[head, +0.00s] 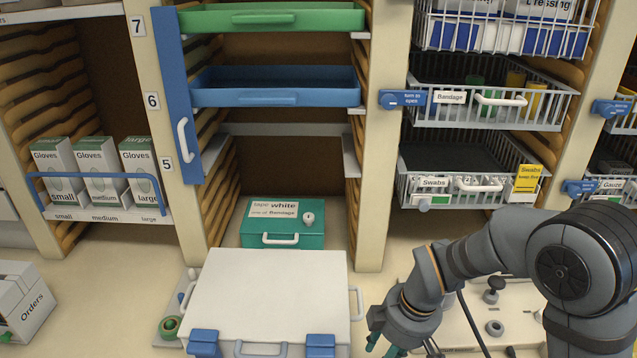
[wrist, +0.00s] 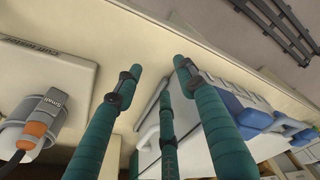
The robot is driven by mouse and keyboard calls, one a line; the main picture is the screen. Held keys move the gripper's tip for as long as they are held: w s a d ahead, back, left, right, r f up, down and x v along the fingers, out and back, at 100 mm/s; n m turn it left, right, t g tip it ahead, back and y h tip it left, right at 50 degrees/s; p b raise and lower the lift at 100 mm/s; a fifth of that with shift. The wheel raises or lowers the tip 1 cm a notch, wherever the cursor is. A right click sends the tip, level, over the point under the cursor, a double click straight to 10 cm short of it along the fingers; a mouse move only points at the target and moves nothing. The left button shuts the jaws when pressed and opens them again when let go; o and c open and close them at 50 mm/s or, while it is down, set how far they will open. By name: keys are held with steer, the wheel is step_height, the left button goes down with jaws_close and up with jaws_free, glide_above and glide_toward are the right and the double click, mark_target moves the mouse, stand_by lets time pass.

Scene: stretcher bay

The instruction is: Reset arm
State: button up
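My gripper (head: 384,345) is at the bottom of the head view, right of the closed white case (head: 268,292), with its fingertips cut off by the frame edge. In the wrist view my gripper (wrist: 157,78) shows teal fingers with dark bands. The fingers are spread apart and nothing is visible between them. My arm reaches in from the right and bends downward at the wrist.
A green box (head: 283,222) stands behind the white case. A pale board with knobs (head: 473,318) lies under my arm. Wire baskets (head: 478,177) hang above it, and glove boxes (head: 102,175) sit on the left shelf. An orders box (head: 22,300) is at far left.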

steer(key=shift+s+a+f+b, duration=0.25)
steer(key=shift+s+f+b, duration=0.05)
steer(key=shift+s+f, duration=0.4)
steer(key=shift+s+a+f+b, duration=0.25)
steer(key=shift+s+f+b, duration=0.05)
steer(key=shift+s+f, duration=0.4)
steer(key=shift+s+d+g, duration=0.1)
steer(key=shift+g, duration=0.2)
